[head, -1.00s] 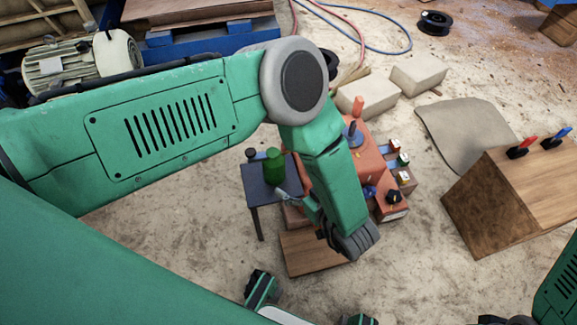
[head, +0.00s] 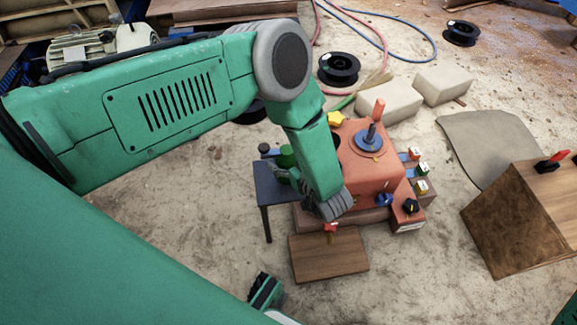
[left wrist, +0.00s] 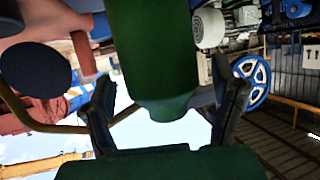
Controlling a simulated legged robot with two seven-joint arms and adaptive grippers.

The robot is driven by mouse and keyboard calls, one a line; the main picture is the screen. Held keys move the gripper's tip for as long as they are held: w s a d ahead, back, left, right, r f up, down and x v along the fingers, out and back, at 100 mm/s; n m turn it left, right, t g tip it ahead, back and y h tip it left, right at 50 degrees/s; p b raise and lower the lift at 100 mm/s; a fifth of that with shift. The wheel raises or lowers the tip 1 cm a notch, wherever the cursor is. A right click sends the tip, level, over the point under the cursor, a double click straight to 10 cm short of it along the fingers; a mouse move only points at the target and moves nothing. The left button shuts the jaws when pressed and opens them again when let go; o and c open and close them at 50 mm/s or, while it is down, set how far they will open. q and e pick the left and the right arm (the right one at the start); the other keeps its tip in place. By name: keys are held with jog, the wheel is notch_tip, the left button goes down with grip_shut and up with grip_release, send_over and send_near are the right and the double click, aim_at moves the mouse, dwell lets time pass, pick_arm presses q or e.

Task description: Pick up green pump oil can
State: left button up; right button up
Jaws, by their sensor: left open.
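The green oil can (head: 287,155) stands upright on a small dark blue table (head: 262,190), partly hidden behind my left forearm in the head view. My left gripper (head: 284,177) is at the can's near side, low against it, and mostly covered by the wrist. In the left wrist view, the green can (left wrist: 155,50) fills the upper middle. The two dark fingers of the left gripper (left wrist: 165,105) are open and spread on either side of the can's rounded end. Contact cannot be told.
A small dark can (head: 264,149) stands on the same table, just left of the green one. The orange crusher machine (head: 372,165) with its knobs is close on the right. A wooden board (head: 328,257) lies in front. A wooden console (head: 520,215) is at the right.

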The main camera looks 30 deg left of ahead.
pick_arm(q)
jog(key=shift+w+a+f, duration=0.1)
jog(key=shift+w+a, duration=0.05)
jog(key=shift+a, duration=0.15)
jog(key=shift+c, duration=0.5)
jog(key=c, duration=1.5)
